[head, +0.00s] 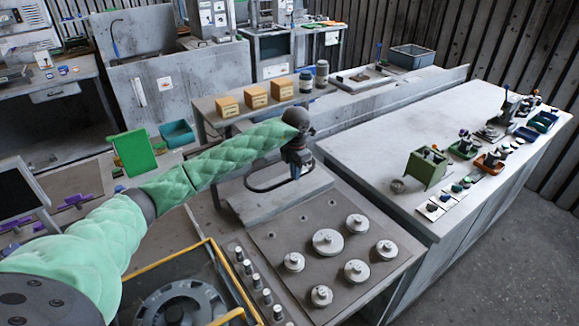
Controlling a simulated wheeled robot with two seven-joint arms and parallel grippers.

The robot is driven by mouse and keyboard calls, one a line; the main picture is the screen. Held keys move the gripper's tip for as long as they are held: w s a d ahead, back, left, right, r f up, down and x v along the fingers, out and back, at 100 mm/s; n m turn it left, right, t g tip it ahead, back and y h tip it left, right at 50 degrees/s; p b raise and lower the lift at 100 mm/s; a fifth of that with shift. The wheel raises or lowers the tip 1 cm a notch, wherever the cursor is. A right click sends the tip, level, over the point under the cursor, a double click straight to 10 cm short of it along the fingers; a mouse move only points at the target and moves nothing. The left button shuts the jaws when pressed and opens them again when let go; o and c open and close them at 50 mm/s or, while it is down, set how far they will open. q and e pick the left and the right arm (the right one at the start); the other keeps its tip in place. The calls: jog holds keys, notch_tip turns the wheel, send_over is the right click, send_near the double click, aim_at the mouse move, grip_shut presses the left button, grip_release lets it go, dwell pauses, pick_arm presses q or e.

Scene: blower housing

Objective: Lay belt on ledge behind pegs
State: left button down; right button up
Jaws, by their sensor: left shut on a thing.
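My left gripper (296,170) is shut on the black belt (258,188), a thin dark loop. The gripper points down at the belt's right part. The loop spreads to the left, low over the pale grey ledge (285,207); I cannot tell whether it touches the ledge. My green-sleeved left arm hides part of the belt's far side. Several silver pegs (248,267) stand in a row at the left of the grey plate (305,240), nearer than the ledge. My right gripper is out of view.
Several round knobbed discs (328,241) stand on the plate. A yellow-edged housing (178,290) is at the front left. Several orange boxes (255,96) sit on a shelf behind. A long bench (400,135) at right carries a green bin (427,168) and small parts.

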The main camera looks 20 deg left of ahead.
pick_arm(q)
jog(key=shift+d+f, duration=0.15)
jog(key=shift+f, duration=0.5)
notch_tip(320, 180, down, 3)
jog(key=shift+f+b, duration=0.1)
jog(key=shift+b, duration=0.5)
jog(key=shift+f+b, duration=0.45)
jog(key=shift+f, duration=0.1)
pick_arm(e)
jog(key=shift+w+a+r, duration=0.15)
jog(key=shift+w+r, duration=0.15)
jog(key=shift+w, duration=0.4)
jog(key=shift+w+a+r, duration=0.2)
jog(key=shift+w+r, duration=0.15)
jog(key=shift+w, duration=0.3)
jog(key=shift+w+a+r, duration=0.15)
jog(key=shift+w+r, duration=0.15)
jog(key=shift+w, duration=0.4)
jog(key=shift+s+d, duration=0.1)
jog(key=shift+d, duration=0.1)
pick_arm(q)
jog(key=shift+f+b, duration=0.1)
jog(key=shift+b, duration=0.25)
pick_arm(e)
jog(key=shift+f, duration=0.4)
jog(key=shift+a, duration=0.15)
